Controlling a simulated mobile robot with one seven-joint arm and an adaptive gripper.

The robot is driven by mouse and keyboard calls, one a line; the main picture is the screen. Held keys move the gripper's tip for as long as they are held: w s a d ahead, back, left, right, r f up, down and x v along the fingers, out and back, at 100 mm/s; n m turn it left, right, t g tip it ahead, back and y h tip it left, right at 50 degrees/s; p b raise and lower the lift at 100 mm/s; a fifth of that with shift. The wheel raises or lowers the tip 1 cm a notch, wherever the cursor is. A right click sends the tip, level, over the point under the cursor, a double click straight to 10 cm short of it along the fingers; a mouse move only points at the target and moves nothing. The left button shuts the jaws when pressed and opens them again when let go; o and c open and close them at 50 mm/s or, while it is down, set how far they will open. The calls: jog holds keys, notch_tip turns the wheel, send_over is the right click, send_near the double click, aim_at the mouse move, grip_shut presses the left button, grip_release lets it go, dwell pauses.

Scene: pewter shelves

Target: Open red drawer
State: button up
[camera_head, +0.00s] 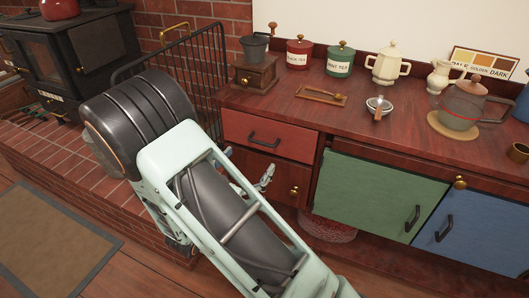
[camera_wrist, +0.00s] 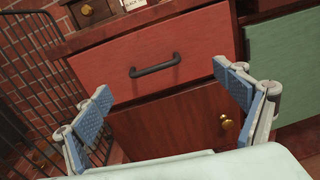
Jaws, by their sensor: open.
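The red drawer (camera_head: 285,142) is a flat red front with a dark bar handle (camera_head: 264,140), at the upper left of the wooden cabinet. In the wrist view the red drawer (camera_wrist: 196,42) looks shut, and its handle (camera_wrist: 155,65) lies ahead, between and beyond the two fingers. My gripper (camera_wrist: 167,92) is open and empty, with blue-padded fingers spread wide, apart from the handle. In the head view my arm covers part of the cabinet, and a fingertip of my gripper (camera_head: 250,178) shows just below the drawer.
A wooden door with a brass knob (camera_wrist: 226,122) is below the drawer. Green (camera_head: 375,195) and blue (camera_head: 470,235) doors are to the right. A black metal screen (camera_head: 195,65) stands close on the left. A coffee grinder (camera_head: 255,72), canisters and pots stand on the countertop (camera_head: 345,110).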

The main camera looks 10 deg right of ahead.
aim_at(261, 142)
jog(key=shift+n+t+y, duration=0.3)
jog(key=shift+n+t, duration=0.1)
jog(key=shift+n, duration=0.2)
jog(key=x, duration=0.3)
jog(key=f+b+x, duration=0.1)
jog(key=x, duration=0.6)
jog(key=shift+w+a+f+b, duration=0.2)
jog(key=shift+w+a+b, duration=0.1)
jog(key=shift+w+b, duration=0.1)
